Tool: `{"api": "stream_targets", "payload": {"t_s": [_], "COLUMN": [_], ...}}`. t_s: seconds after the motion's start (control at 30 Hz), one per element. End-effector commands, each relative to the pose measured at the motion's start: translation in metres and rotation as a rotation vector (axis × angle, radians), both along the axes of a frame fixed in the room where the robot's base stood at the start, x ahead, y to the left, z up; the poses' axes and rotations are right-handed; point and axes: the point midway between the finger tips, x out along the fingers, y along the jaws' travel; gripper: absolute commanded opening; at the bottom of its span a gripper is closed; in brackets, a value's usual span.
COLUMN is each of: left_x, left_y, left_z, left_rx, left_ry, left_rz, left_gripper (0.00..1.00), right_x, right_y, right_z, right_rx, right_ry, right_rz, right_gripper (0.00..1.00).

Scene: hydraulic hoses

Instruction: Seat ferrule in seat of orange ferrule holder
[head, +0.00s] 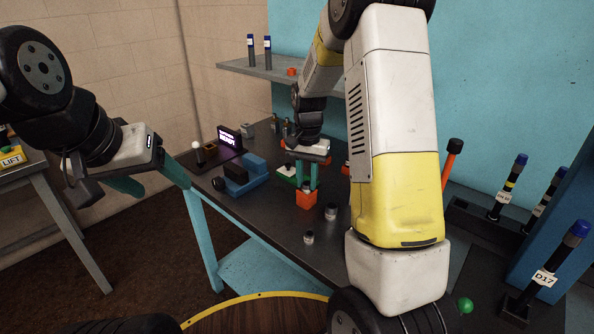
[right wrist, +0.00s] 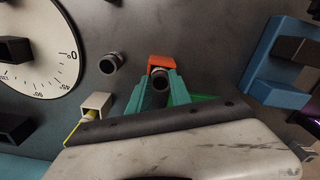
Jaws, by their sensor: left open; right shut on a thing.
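The orange ferrule holder (head: 306,200) stands on the dark bench, directly under my right gripper (head: 307,182). In the right wrist view the orange holder (right wrist: 161,62) shows just past my teal fingertips. My right gripper is shut on a small grey ferrule (right wrist: 160,82), its dark round opening facing the camera. The ferrule overlaps the holder in that view; I cannot tell whether it is in the seat. In the head view the fingers hide it. My left gripper (head: 148,178) is open and empty, left of the bench and away from the holder.
Two loose grey fittings (head: 331,211) (head: 309,237) stand on the bench nearer the front edge. A blue block fixture (head: 246,180) lies to the left. A green-and-white part (head: 285,172) is behind the holder.

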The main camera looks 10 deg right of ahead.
Motion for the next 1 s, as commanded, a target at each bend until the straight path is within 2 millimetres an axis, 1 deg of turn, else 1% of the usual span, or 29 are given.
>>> {"api": "stream_targets", "payload": {"t_s": [0.13,0.27,0.3,0.37,0.4,0.67,0.77,0.87,0.97,1.0], "left_x": [0.000,0.000,0.000,0.000,0.000,0.000,0.000,0.000,0.000,0.000], "left_y": [0.000,0.000,0.000,0.000,0.000,0.000,0.000,0.000,0.000,0.000], "left_z": [0.000,0.000,0.000,0.000,0.000,0.000,0.000,0.000,0.000,0.000], "left_rx": [0.000,0.000,0.000,0.000,0.000,0.000,0.000,0.000,0.000,0.000], "left_ry": [0.000,0.000,0.000,0.000,0.000,0.000,0.000,0.000,0.000,0.000], "left_rz": [0.000,0.000,0.000,0.000,0.000,0.000,0.000,0.000,0.000,0.000], "left_gripper": [0.66,0.66,0.66,0.66,0.66,0.66,0.66,0.66,0.66,0.66], "right_x": [0.000,0.000,0.000,0.000,0.000,0.000,0.000,0.001,0.001,0.001], "right_y": [0.000,0.000,0.000,0.000,0.000,0.000,0.000,0.000,0.000,0.000], "right_z": [0.001,-0.002,-0.002,-0.002,-0.002,-0.002,0.002,0.014,0.032,0.042], "right_rx": [0.000,0.000,0.000,0.000,0.000,0.000,0.000,0.001,0.001,0.001], "right_ry": [-0.001,0.000,-0.001,-0.001,-0.001,-0.001,-0.002,-0.005,-0.006,-0.008], "right_rz": [0.000,0.000,0.000,0.000,-0.001,-0.001,-0.001,-0.001,-0.001,-0.001], "right_gripper": [0.00,0.00,0.31,0.42,0.46,0.46,0.46,0.46,0.46,0.46]}}
